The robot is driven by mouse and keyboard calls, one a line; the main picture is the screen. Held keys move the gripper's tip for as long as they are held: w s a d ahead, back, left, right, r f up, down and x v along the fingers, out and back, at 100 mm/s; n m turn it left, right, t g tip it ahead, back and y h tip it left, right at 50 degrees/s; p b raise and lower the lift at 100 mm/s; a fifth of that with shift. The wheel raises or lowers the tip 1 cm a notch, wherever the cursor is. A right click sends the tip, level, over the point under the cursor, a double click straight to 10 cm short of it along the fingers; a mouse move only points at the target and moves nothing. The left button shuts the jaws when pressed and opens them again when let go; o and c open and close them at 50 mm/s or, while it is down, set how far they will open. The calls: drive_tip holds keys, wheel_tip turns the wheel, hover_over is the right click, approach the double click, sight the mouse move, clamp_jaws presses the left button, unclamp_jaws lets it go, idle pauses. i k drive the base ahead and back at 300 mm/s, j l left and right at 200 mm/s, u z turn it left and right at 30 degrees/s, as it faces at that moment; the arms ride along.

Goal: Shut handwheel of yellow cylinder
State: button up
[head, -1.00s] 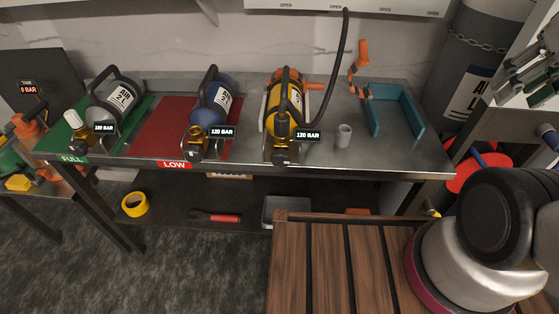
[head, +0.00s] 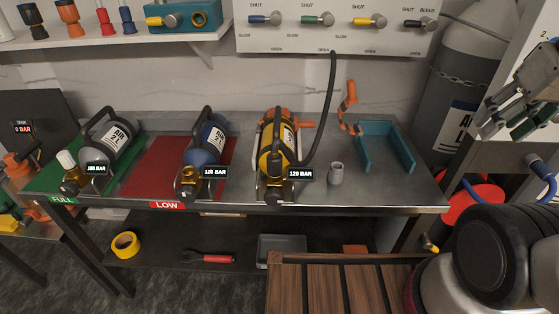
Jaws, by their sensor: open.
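The yellow cylinder (head: 270,161) lies on the steel bench, in an orange-and-black cradle with a carry handle. Its valve end points toward me, with a dark handwheel (head: 274,193) at the front, beside a "120 BAR" tag. A black hose (head: 329,110) runs from the valve up to the wall panel. Whether the handwheel is open or shut cannot be told. My gripper (head: 520,95) is at the upper right, open and empty, well to the right of the cylinder and touching nothing.
A blue cylinder (head: 206,142) and a grey cylinder (head: 113,144) lie to the left. A grey cup (head: 336,173) and a teal bracket (head: 398,168) stand right of the yellow cylinder. A slatted wooden surface (head: 335,285) is in front. The panel (head: 338,28) carries several knobs.

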sight(274, 197)
drive_tip(key=k+l, duration=0.1)
drive_tip(key=k, duration=1.05)
drive_tip(key=l+u, duration=0.05)
